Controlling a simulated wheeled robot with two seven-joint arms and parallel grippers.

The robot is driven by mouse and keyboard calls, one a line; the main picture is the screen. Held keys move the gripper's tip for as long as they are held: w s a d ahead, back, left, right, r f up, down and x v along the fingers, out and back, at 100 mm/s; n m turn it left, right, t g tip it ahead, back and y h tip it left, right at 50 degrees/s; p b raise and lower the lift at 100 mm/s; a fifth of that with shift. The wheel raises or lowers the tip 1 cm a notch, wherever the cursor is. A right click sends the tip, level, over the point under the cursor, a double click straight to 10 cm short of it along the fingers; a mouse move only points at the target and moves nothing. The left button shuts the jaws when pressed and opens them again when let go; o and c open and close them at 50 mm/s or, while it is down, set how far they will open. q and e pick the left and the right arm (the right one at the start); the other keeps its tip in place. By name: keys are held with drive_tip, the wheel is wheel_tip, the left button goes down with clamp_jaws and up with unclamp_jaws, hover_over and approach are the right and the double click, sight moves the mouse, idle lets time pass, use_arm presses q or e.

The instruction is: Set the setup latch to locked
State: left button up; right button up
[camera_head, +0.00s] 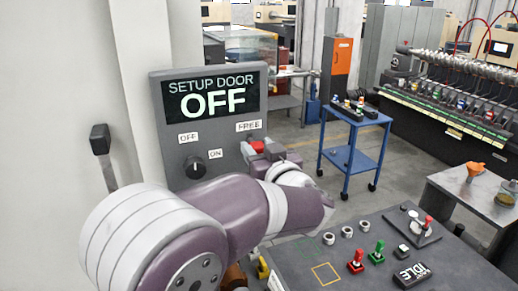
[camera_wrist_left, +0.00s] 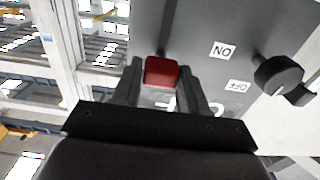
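The dark setup door panel (camera_head: 222,170) stands at the left in the head view, its screen (camera_head: 212,96) reading "SETUP DOOR OFF". The red latch handle (camera_head: 257,147) is at the panel's right side, just under the FREE label (camera_head: 249,126). My left gripper (camera_head: 272,158) is at the handle, its own arm hiding the panel below. In the left wrist view the red handle (camera_wrist_left: 162,71) fills the space between the two fingers of my left gripper (camera_wrist_left: 161,75), which appear closed on its sides. A dark slot runs from the handle toward the picture's top. My right gripper is not visible.
A black knob (camera_head: 195,168) with OFF and ON labels is left of the latch; it shows in the left wrist view too (camera_wrist_left: 279,77). A grey console (camera_head: 440,262) with red and green switches is at the lower right. A blue cart (camera_head: 349,157) stands behind.

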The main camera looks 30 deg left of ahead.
use_arm(q)
clamp_jaws()
wheel_tip(320, 180, down, 7)
drive_tip(key=b, duration=0.4)
drive_tip(key=shift+r, duration=0.2)
drive_tip(key=o, duration=0.8)
unclamp_jaws()
drive_tip(key=shift+d, duration=0.1)
drive_tip(key=shift+s, duration=0.1)
